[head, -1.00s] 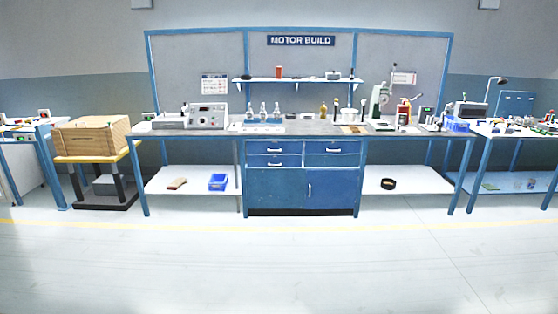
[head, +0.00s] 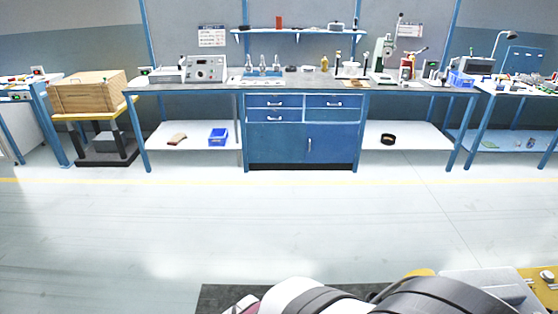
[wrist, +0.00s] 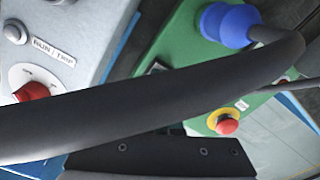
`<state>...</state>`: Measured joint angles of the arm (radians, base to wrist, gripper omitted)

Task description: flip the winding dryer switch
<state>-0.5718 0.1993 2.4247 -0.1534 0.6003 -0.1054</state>
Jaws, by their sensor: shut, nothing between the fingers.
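I cannot tell which control is the winding dryer switch. A thick dark cable (wrist: 130,108) crosses close to the camera and ends in a blue plug (wrist: 226,26). Below it is the dark screwed plate of my gripper (wrist: 165,158), shut and empty. The cable hides the area beyond the plate, and I see no contact with a switch.
A green box (wrist: 175,45) carries a red button with a yellow ring (wrist: 227,123), right of the grey unit. In the head view, the far blue workbench (head: 300,142) stands across open floor (head: 250,220). A wooden crate (head: 85,95) sits on a stand at left.

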